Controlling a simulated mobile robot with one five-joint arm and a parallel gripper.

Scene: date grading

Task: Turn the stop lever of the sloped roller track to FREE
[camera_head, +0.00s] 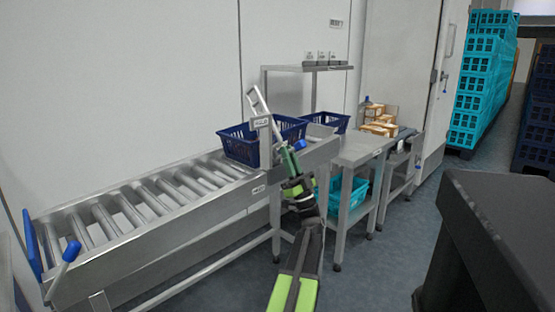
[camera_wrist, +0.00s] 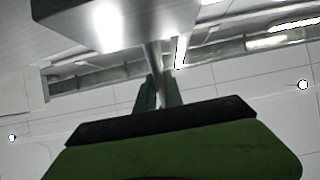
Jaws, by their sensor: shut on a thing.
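The sloped roller track (camera_head: 160,235) runs from the lower left up toward the middle of the head view. My gripper (camera_head: 286,152) is at its upper right end, below a small labelled plate (camera_head: 261,122). In the wrist view my gripper (camera_wrist: 158,92) has its two dark green fingers close together on a thin metal rod, which I take to be the stop lever (camera_wrist: 153,58). The rod meets a grey metal block (camera_wrist: 115,22). A blue knob (camera_head: 300,145) shows just right of the fingers. The lever's setting is not readable.
Dark blue baskets (camera_head: 240,148) stand at the track's upper end. A steel table (camera_head: 360,148) with boxes beyond it is to the right. A dark surface (camera_head: 500,225) fills the lower right.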

